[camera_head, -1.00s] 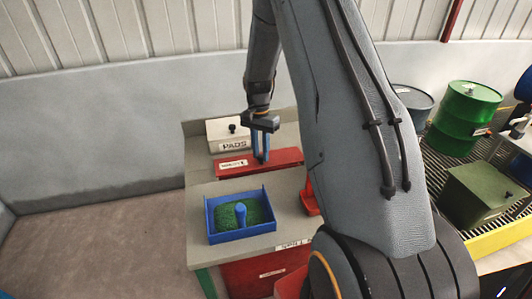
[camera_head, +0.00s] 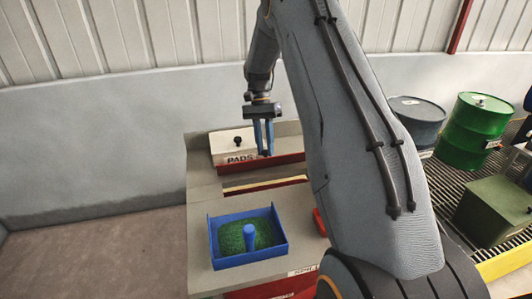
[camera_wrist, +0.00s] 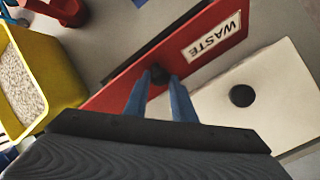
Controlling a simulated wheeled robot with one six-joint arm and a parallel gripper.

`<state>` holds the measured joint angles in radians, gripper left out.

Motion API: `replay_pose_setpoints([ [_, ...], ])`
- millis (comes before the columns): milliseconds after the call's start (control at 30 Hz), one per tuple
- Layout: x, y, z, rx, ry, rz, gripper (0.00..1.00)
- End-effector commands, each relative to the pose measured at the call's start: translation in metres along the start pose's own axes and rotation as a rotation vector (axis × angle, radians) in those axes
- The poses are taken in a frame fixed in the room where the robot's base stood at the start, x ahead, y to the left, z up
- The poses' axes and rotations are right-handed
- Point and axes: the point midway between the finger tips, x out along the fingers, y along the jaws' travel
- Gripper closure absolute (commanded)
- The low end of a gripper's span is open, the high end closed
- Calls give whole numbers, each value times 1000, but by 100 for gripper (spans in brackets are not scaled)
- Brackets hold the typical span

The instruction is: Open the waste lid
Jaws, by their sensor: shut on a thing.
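The red waste lid (camera_head: 287,162) is raised at the front in the head view, with a narrow pale yellow strip and a gap showing below it. Its label is not readable there. In the wrist view the lid (camera_wrist: 118,92) carries a white WASTE label and a black knob (camera_wrist: 160,74). My gripper (camera_head: 265,153) is above the lid with its blue fingers pointing down. In the wrist view the fingertips (camera_wrist: 159,84) are closed around the knob, one on each side.
The white PADS lid (camera_head: 235,146) with a black knob sits just behind. A blue tray (camera_head: 249,263) of green material stands in front. In the wrist view a yellow bin (camera_wrist: 55,75) of grey grains lies left. Drums, including a green one (camera_head: 470,125), stand right.

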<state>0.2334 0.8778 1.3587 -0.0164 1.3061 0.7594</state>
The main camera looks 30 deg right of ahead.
Motion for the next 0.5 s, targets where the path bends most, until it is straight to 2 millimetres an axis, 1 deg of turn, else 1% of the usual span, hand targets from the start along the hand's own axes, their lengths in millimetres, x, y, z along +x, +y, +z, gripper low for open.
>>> replay_pose_setpoints([
  [33, 4, -8, 0, -3, 0, -8, 100],
  [500, 5, -12, 1, -7, -4, -4, 100],
])
